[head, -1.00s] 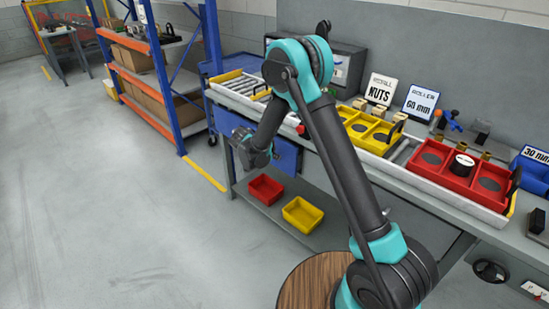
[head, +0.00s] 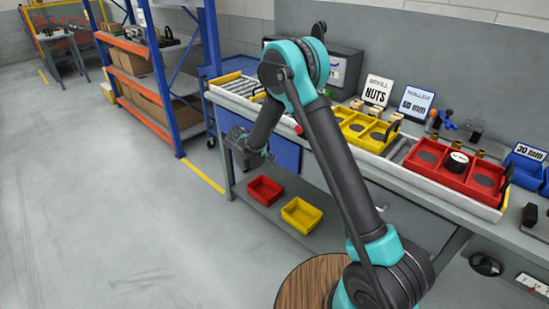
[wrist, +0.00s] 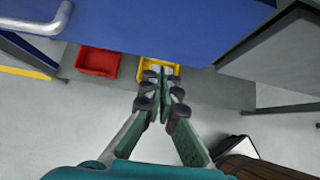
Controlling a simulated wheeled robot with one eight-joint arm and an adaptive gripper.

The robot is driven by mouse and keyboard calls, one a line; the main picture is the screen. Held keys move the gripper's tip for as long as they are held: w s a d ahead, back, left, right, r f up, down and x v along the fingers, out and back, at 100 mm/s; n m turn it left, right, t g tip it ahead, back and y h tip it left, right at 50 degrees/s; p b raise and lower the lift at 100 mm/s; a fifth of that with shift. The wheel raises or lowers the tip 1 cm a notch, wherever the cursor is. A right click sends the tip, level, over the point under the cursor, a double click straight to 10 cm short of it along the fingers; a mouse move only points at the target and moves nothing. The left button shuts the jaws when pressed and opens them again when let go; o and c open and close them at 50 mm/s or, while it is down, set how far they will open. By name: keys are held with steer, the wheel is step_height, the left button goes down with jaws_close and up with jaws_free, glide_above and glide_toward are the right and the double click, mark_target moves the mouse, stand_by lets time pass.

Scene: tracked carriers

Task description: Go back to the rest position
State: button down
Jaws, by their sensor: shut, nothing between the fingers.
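My gripper (wrist: 163,82) is shut and empty in the wrist view, its fingers together and pointing away from the camera. In the head view my arm is folded, and the gripper (head: 268,156) hangs low in front of the bench's blue drawer front, above the floor. The fingertips are small and partly dark there. The gripper appears apart from the bench and the bins.
A red bin (head: 265,190) and a yellow bin (head: 301,214) sit on the lower shelf. On the bench, a yellow carrier (head: 345,112) and a red carrier (head: 428,143) stand on the conveyor; the red one holds a black-and-white roller (head: 457,163). Open floor (head: 110,220) lies left.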

steer(key=v, duration=0.8)
steer(key=s+d+r+m+g+y, duration=0.1)
steer(key=s+d+r+m, duration=0.1)
steer(key=s+d+m, duration=0.45)
steer(key=s+d+r+m+g+y, duration=0.1)
steer(key=d+r+m, duration=0.15)
steer(key=d, duration=0.65)
steer(key=s+d+r+m+g, duration=0.1)
steer(key=s+d+m, duration=0.35)
steer(key=d, duration=0.35)
steer(key=s+d+f+m+y, duration=0.1)
steer(key=s+d+m, duration=0.3)
steer(key=s+m, duration=0.3)
steer(key=s+d+f+m+y, duration=0.1)
steer(key=s+d+m+y, duration=0.1)
steer(key=s+d+m, duration=0.3)
steer(key=s+m, duration=0.3)
steer(key=s, duration=0.3)
steer(key=shift+f+y, duration=0.3)
